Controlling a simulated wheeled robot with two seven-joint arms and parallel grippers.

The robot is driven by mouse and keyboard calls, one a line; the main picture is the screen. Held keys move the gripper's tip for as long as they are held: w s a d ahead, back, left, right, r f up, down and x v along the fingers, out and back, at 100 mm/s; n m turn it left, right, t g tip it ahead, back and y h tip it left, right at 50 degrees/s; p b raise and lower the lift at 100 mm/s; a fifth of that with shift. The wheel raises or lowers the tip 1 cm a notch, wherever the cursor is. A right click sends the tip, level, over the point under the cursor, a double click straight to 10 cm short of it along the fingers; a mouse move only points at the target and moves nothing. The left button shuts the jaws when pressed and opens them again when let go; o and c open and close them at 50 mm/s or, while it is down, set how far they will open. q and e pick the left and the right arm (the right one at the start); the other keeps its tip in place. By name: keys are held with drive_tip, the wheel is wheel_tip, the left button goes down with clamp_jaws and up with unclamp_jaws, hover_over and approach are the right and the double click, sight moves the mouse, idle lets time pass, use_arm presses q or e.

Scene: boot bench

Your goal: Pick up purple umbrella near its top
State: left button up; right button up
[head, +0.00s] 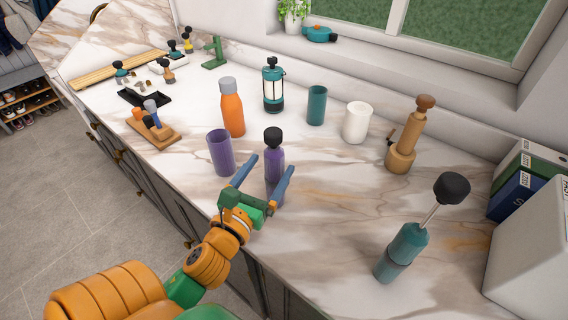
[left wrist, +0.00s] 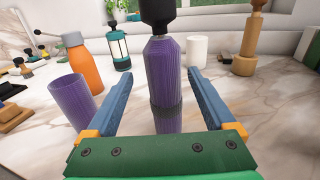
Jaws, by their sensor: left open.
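The purple umbrella (head: 275,158) stands upright on the marble counter, a short ribbed purple body with a dark band and a black knob on top. In the left wrist view the umbrella (left wrist: 166,72) is centred ahead, its black top cut off by the upper edge. My left gripper (head: 270,166) is open, with its two blue fingers spread to either side of the umbrella's body. In the left wrist view the gripper (left wrist: 161,76) holds nothing, and I see no finger touching the umbrella. My right gripper is not in view.
A purple cup (head: 221,152) and an orange bottle (head: 232,112) stand close on the left. A lantern (head: 273,88), teal cup (head: 316,106) and white cup (head: 356,122) stand behind. A wooden mill-like item (head: 404,140) and teal black-knobbed item (head: 402,250) stand right. Counter between is clear.

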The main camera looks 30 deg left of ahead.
use_arm(q)
drive_tip(key=shift+w+r, duration=0.1)
drive_tip(key=shift+r, duration=0.15)
drive_tip(key=shift+w+r+p, duration=0.6)
drive_tip(key=shift+w+p, duration=0.2)
drive_tip(key=shift+w, duration=0.1)
drive_tip(key=w, duration=0.3)
drive_tip(key=shift+a+f, duration=0.2)
drive_tip(key=shift+f, duration=0.15)
drive_tip(key=shift+w+f, duration=0.2)
drive_tip(key=shift+w, duration=0.05)
drive_tip(key=shift+s+r, duration=0.1)
drive_tip(key=shift+s, duration=0.15)
drive_tip(key=c, duration=0.5)
clamp_jaws()
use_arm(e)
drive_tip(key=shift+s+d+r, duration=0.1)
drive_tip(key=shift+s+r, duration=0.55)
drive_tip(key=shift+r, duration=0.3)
